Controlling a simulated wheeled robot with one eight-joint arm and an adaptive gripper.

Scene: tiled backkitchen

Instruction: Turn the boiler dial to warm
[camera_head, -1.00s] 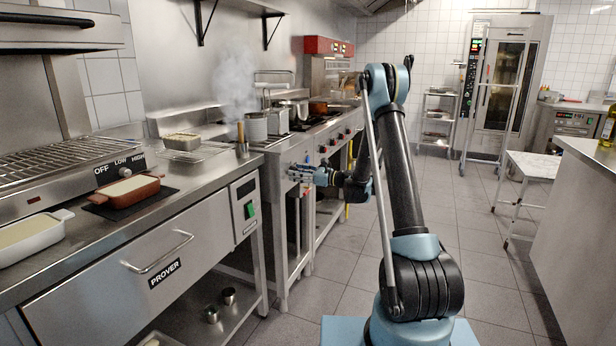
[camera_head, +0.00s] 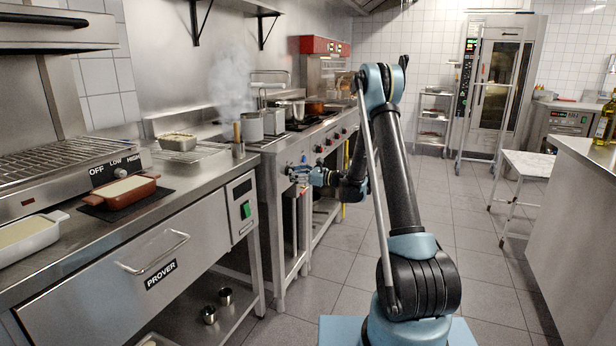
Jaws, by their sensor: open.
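A steaming pot (camera_head: 252,126) stands on the counter at the left, beside the cooking range. Several small dark and red knobs sit along the range's steel front (camera_head: 320,149). I cannot tell which knob is the boiler dial, and no "warm" mark is readable. My gripper (camera_head: 290,171) is open and small in the picture, pointing left at the steel front panel below the steaming pot. It is close to the panel and hides part of it. I cannot tell whether it touches a dial there.
A nearer dial (camera_head: 120,173) marked OFF, LOW and HIGH is on the grill at left. The prover drawer (camera_head: 110,285) has a protruding handle. A yellow towel or strip hangs from the range front. The tiled aisle (camera_head: 470,240) is clear, with a white-topped table (camera_head: 530,165) at right.

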